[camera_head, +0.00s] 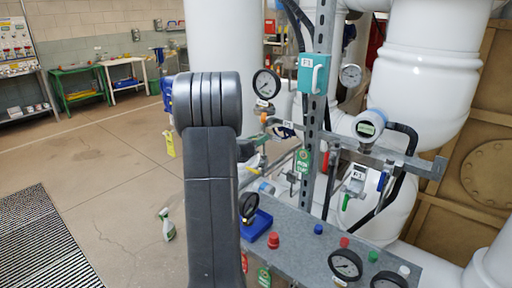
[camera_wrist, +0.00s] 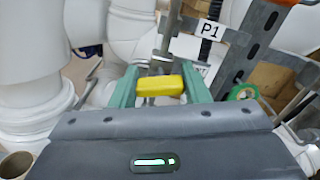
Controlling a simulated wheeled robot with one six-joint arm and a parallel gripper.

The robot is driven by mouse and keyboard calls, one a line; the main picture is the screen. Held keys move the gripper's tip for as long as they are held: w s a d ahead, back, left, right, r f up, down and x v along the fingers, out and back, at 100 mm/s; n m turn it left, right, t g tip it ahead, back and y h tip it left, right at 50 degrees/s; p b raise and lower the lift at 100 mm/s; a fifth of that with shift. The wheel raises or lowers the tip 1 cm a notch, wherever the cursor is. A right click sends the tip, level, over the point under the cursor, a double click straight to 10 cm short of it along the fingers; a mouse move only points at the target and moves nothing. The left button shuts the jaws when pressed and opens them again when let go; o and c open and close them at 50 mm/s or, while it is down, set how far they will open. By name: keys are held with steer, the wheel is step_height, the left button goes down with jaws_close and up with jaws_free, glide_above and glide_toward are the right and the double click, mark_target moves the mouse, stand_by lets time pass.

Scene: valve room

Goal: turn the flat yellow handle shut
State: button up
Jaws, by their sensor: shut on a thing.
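The flat yellow handle (camera_wrist: 160,86) shows in the wrist view as a short yellow bar in front of a grey metal stem. My gripper (camera_wrist: 160,84) has its two green fingers on either side of the handle, shut on it. In the head view my dark arm fills the middle and hides most of the gripper. A small yellow piece (camera_head: 262,163) shows just right of the arm there; I cannot tell for sure that it is the same handle. The valve body is mostly hidden.
Gauges (camera_head: 266,84), a perforated steel post (camera_head: 318,110) and a teal box (camera_head: 313,74) stand close to the right of my arm. A grey panel (camera_head: 310,238) with gauges and coloured knobs lies below. Large white pipes (camera_head: 425,80) stand behind. Open floor (camera_head: 110,165) lies left.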

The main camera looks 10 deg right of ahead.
steer(key=shift+f+m+b, duration=0.25)
steer(key=shift+m+b, duration=1.15)
steer(key=shift+b, duration=1.2)
steer(key=shift+r+m+b, duration=0.2)
steer(key=shift+m+b, duration=0.3)
steer(key=shift+b, duration=0.2)
steer(key=shift+r, duration=0.1)
steer(key=o, duration=1)
steer(key=v, duration=1.4)
steer(key=shift+d, duration=0.1)
